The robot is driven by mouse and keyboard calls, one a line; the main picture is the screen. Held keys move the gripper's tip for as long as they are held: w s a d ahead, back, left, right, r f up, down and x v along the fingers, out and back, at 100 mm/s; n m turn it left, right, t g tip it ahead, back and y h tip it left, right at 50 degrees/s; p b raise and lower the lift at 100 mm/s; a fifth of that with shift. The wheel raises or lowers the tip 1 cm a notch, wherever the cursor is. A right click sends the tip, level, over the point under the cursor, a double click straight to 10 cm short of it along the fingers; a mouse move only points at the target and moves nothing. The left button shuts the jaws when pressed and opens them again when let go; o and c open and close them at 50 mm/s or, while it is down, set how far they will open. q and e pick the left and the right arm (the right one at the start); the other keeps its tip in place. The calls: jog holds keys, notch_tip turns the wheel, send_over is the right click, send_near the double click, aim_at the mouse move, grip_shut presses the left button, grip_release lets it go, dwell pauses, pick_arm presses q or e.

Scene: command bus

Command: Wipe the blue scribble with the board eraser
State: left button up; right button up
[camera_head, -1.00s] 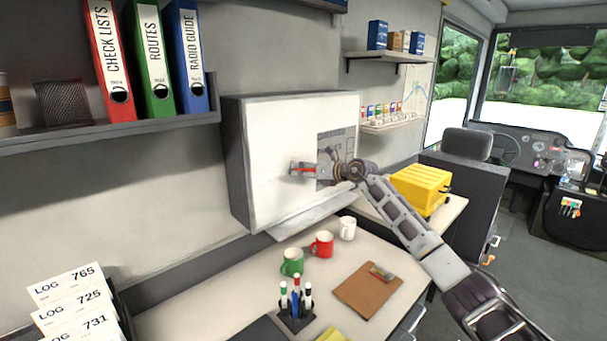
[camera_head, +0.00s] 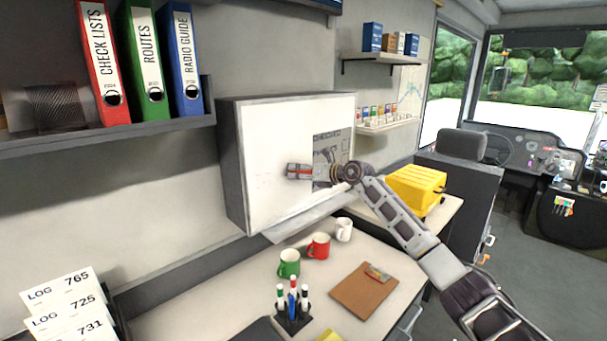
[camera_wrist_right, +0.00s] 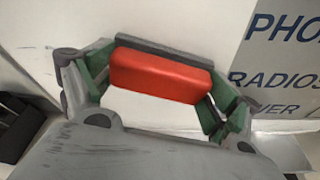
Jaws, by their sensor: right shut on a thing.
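The whiteboard (camera_head: 270,150) is the white front of a grey wall cabinet. My right gripper (camera_head: 296,171) is at the board's face, right of its middle. In the right wrist view the gripper (camera_wrist_right: 160,85) is shut on the board eraser (camera_wrist_right: 160,74), which has a red body and a dark grey pad. The pad faces the board and appears to lie against it; exact contact is hard to tell. No clear blue scribble shows; only faint marks are on the board left of the gripper. The left gripper is not in view.
A printed sheet (camera_head: 328,150) is on the board's right part. A ledge (camera_head: 305,219) runs below the board. Green (camera_head: 289,263), red (camera_head: 318,246) and white (camera_head: 343,229) mugs, a marker holder (camera_head: 293,312) and a clipboard (camera_head: 364,290) stand or lie on the desk below.

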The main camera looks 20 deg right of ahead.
aim_at(280, 178)
jog(key=shift+s+a+p, duration=0.2)
jog(key=shift+a+p, duration=0.25)
jog(key=shift+a, duration=0.15)
jog(key=shift+s+a+r+p, duration=0.1)
jog(key=shift+s+a+p, duration=0.1)
jog(key=shift+a+p, duration=0.25)
jog(key=shift+s+a+p, duration=0.2)
jog(key=shift+a, duration=0.55)
jog(key=shift+s+a, duration=0.15)
jog(key=shift+s+a+p, duration=0.15)
jog(key=shift+a+p, duration=0.25)
jog(key=shift+p, duration=0.1)
jog(key=shift+s+a+p, duration=0.25)
jog(key=shift+a+p, duration=0.1)
jog(key=shift+a, duration=0.2)
jog(key=shift+s+a+p, duration=0.2)
jog(key=shift+a+p, duration=0.1)
jog(key=shift+a, duration=0.2)
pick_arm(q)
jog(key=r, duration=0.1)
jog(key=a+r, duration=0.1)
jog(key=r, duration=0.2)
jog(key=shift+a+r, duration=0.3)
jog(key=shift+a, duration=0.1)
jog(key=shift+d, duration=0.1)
